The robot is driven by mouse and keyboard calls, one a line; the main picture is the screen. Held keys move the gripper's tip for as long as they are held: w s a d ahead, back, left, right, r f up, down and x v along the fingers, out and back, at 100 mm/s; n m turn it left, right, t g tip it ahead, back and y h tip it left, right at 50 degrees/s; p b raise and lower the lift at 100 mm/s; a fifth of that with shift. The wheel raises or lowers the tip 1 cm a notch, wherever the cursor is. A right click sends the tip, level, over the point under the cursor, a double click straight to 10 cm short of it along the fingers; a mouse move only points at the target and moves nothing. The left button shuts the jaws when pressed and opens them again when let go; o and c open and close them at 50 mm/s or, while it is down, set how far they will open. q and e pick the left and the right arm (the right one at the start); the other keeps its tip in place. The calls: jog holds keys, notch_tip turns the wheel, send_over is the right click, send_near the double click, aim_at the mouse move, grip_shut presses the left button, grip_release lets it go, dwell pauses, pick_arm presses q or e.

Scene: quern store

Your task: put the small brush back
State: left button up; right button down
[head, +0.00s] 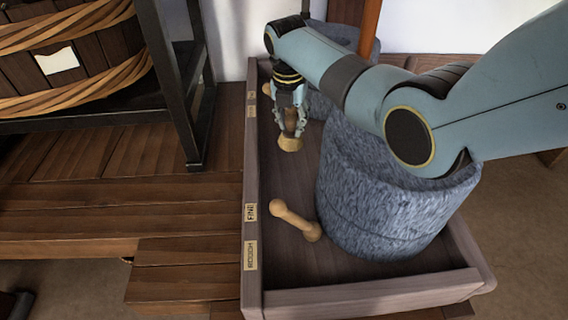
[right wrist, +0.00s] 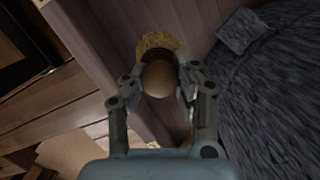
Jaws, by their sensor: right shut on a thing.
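The small brush (head: 290,144) has a round wooden handle and pale yellow bristles that point down. My right gripper (head: 291,125) is shut on its handle, over the left part of the wooden tray (head: 370,296). I cannot tell whether the bristles touch the tray floor. In the right wrist view the brush (right wrist: 158,76) sits between the two fingertips (right wrist: 159,82), its bristles showing beyond the handle. My left gripper is in neither view.
A grey stone quern (head: 385,205) stands in the tray, right of the gripper and partly behind my right arm. A wooden peg-like piece (head: 294,220) lies nearer. The left rim bears labels, including FINE (head: 250,212) and ROUGH (head: 250,255). A dark frame post (head: 180,90) stands left.

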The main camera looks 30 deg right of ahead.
jog(key=s+a+f+b, duration=0.1)
jog(key=f, duration=0.1)
jog(key=s+a+f, duration=0.1)
jog(key=a+f, duration=0.1)
jog(key=f, duration=0.1)
jog(key=s+a+f+b, duration=0.1)
jog(key=a+f, duration=0.1)
jog(key=f, duration=0.1)
jog(key=shift+s+b, duration=0.35)
jog(key=c, duration=1.5)
grip_release()
jog(key=shift+f, duration=0.1)
jog(key=o, duration=0.5)
jog(key=shift+c, duration=0.2)
jog(key=shift+r, duration=0.25)
pick_arm(q)
jog(key=p, duration=0.1)
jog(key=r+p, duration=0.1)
jog(key=p, duration=0.1)
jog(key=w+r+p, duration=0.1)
jog(key=p, duration=0.1)
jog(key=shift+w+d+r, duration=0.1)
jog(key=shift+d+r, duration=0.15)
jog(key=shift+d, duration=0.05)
pick_arm(e)
notch_tip(320, 180, up, 12)
jog(key=s+a, duration=0.1)
jog(key=shift+a+f, duration=0.15)
jog(key=shift+a, duration=0.05)
